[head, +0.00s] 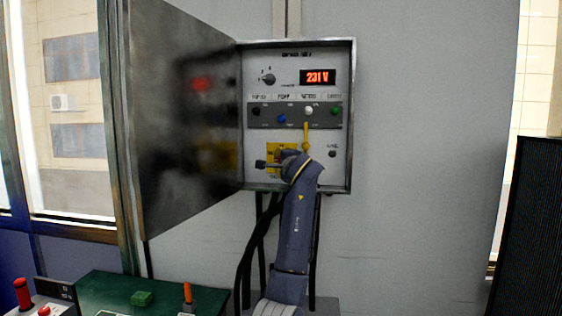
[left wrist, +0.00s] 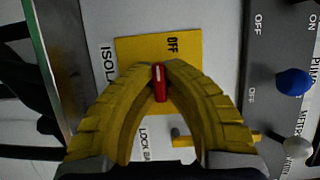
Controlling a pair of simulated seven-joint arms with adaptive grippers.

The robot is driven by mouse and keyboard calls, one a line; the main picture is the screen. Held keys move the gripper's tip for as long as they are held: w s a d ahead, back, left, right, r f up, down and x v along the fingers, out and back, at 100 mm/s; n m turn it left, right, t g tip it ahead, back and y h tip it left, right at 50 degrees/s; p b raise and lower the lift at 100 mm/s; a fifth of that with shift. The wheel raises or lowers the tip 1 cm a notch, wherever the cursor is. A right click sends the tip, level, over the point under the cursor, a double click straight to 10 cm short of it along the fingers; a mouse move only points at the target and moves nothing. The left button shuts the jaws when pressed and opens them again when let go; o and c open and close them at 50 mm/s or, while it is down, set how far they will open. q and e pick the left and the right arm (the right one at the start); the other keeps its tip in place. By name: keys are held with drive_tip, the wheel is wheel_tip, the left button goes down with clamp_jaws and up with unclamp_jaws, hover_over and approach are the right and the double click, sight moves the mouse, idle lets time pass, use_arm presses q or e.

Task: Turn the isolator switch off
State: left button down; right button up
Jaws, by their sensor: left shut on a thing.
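The isolator switch is a red handle with a white stripe (left wrist: 160,84) on a yellow plate (left wrist: 135,50) printed OFF. The yellow plate also shows low on the panel in the head view (head: 271,148), partly covered by my gripper. My left gripper (left wrist: 161,70) has its yellow fingertips shut on the red handle, one on each side. In the head view my left arm rises from below and hides most of the handle. In the left wrist view the handle's striped end points up the picture. My right gripper is not in view.
A yellow lock bar (head: 306,137) stands upright beside the switch. Blue (head: 282,118), white (head: 308,111) and green (head: 335,111) knobs sit above. The display (head: 317,77) reads 231 V. The cabinet door (head: 180,110) hangs open at left. A green bench (head: 105,290) is lower left.

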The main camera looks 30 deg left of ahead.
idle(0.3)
use_arm(q)
drive_tip(key=c, duration=1.5)
unclamp_jaws()
drive_tip(key=shift+o, duration=0.2)
drive_tip(key=v, duration=1.2)
drive_tip(key=shift+r, duration=0.1)
